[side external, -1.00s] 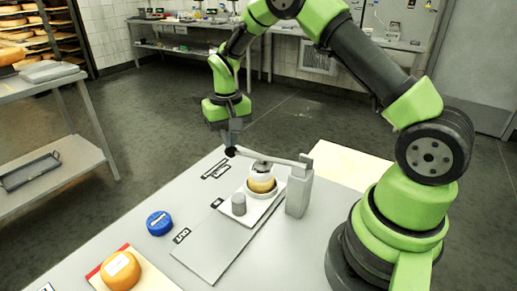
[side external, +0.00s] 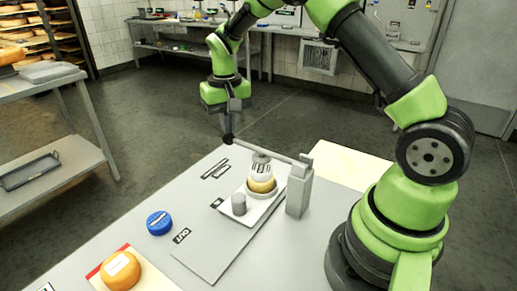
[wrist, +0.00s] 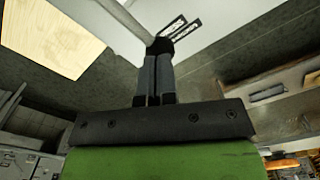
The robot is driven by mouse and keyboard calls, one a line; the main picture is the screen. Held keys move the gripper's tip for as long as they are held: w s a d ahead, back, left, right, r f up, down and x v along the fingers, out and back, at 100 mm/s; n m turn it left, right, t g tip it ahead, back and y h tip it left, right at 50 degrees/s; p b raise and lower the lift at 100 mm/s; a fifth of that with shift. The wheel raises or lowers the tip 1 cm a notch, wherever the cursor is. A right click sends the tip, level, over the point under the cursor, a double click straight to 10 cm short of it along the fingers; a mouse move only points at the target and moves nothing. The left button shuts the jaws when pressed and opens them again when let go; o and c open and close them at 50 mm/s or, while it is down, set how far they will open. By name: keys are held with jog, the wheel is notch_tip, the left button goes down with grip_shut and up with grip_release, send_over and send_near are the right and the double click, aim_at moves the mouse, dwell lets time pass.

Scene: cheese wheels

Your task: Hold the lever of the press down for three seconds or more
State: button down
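The press has a grey post (side external: 299,192) and a lever (side external: 268,148) that slopes up to the left, its free end higher than its post end. The lever ends in a dark round knob (side external: 228,139), which also shows in the wrist view (wrist: 160,46). My gripper (side external: 227,129) is above the knob, fingers pointing down. In the wrist view its two fingers (wrist: 156,92) are together, tips at the knob; the knob lies beyond them, not clearly between them. Under the lever, a small yellow cheese (side external: 262,186) with a white labelled top sits on a white tray (side external: 272,203).
A grey cylinder (side external: 239,204) stands on the tray's front left. A pale wooden board (side external: 350,166) lies behind the post. The table between tin and press is mostly clear.

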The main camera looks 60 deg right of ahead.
jog(key=shift+r, duration=3.15)
jog(key=shift+r, duration=0.15)
jog(key=s+a+r+t, duration=0.25)
jog(key=s+r, duration=0.25)
jog(key=r, duration=0.3)
jog(key=s+a+r+n+t+y, duration=0.1)
jog(key=s+a+t, duration=0.1)
jog(key=s, duration=0.7)
jog(key=s+a+r+n+t+y, duration=0.1)
jog(key=s+a, duration=0.3)
jog(key=s, duration=0.4)
jog(key=shift+s+r+t, duration=0.2)
jog(key=shift+s+t, duration=0.15)
jog(key=shift+t, duration=0.5)
